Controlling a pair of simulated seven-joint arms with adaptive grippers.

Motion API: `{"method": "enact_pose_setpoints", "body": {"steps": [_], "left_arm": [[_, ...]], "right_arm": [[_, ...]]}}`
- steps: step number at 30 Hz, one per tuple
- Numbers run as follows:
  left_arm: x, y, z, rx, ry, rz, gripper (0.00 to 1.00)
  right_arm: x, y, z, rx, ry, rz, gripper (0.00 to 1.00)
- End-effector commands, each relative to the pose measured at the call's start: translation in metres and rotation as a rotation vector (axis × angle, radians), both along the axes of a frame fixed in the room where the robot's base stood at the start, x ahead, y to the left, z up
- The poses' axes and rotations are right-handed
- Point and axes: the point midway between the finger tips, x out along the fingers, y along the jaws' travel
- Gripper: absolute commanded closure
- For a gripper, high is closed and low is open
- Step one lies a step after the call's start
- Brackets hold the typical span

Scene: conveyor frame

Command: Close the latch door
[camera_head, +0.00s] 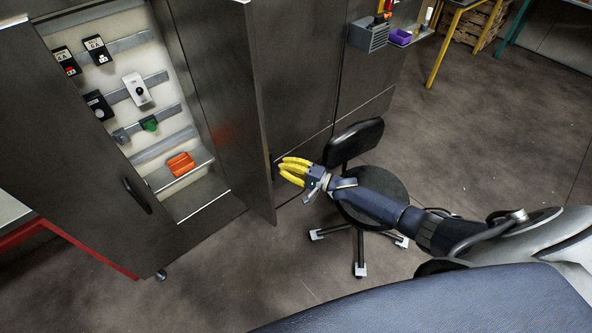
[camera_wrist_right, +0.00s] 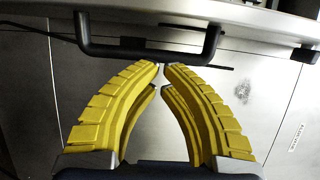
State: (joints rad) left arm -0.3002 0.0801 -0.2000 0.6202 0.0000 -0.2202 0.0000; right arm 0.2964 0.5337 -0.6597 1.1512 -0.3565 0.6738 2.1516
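The grey metal cabinet has a tall door (camera_head: 228,110) standing open, swung outward at the right of the lit compartment. My right gripper (camera_head: 283,170) has yellow ribbed fingers and is just right of this door's free edge, on its outer side. In the right wrist view, the fingertips (camera_wrist_right: 162,69) nearly meet and sit right at a dark bar handle (camera_wrist_right: 150,54). I cannot tell whether they touch it, and nothing shows held between them. My left gripper is out of view.
The compartment holds switches on rails and an orange box (camera_head: 181,164). Another dark panel with a handle (camera_head: 137,195) stands at its left. A swivel chair (camera_head: 375,200) is behind my right forearm. Floor (camera_head: 240,270) in front of the cabinet is clear.

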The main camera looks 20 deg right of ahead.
Motion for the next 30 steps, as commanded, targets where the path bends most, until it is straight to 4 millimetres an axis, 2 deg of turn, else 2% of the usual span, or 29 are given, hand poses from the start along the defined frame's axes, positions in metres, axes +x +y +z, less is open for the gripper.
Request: {"method": "enact_pose_setpoints", "body": {"steps": [3,9,30], "left_arm": [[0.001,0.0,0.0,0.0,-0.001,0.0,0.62],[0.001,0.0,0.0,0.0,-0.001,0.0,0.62],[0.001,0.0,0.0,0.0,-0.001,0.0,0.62]], "right_arm": [[-0.011,0.014,-0.003,0.002,0.004,0.002,1.0],[-0.017,0.026,-0.002,0.002,0.004,0.001,1.0],[-0.022,0.032,-0.002,0.0,0.004,0.0,1.0]]}}
